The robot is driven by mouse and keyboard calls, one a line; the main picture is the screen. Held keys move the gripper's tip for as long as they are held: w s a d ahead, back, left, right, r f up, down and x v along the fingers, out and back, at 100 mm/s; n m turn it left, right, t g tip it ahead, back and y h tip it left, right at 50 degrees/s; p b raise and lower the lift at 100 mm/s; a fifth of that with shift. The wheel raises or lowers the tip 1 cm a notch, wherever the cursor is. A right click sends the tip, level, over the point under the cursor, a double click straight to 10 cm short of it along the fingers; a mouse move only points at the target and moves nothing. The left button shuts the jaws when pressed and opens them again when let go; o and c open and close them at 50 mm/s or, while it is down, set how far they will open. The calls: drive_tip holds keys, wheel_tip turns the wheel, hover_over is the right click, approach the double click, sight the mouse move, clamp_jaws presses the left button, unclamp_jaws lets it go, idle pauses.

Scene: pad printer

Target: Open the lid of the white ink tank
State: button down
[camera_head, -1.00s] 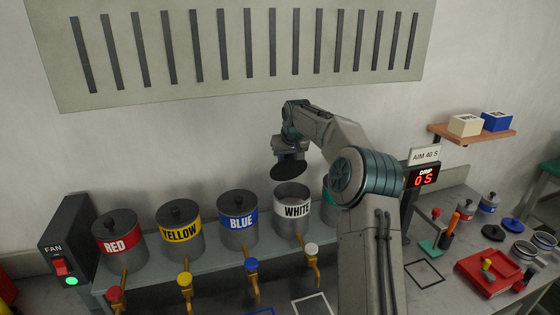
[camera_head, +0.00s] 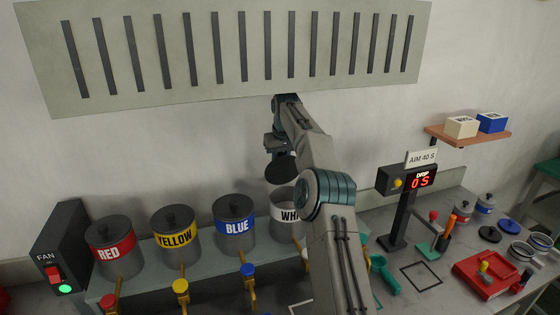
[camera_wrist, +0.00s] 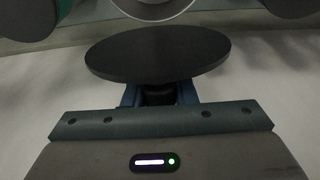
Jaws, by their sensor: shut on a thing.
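The white ink tank (camera_head: 284,213) stands in the row of tanks, its white label partly hidden by my arm. Its top is open. Its dark round lid (camera_head: 280,172) is held above and a little left of the tank's mouth by my gripper (camera_head: 277,152). In the wrist view the lid (camera_wrist: 158,52) spans the space past my gripper (camera_wrist: 158,95), which is shut on the lid's knob; the knob itself is mostly hidden. The pale tank rim (camera_wrist: 152,8) shows at the top of the wrist view, apart from the lid.
The blue tank (camera_head: 234,232), yellow tank (camera_head: 175,241) and red tank (camera_head: 110,253) stand to the left with lids on. The drip display stand (camera_head: 400,215) is right of my arm. A vent panel (camera_head: 230,100) is on the wall above.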

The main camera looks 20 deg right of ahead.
drive_tip(key=shift+w, duration=0.2)
idle(0.7)
drive_tip(key=c, duration=1.2)
unclamp_jaws()
drive_tip(key=shift+o, duration=0.2)
drive_tip(key=shift+s, duration=0.4)
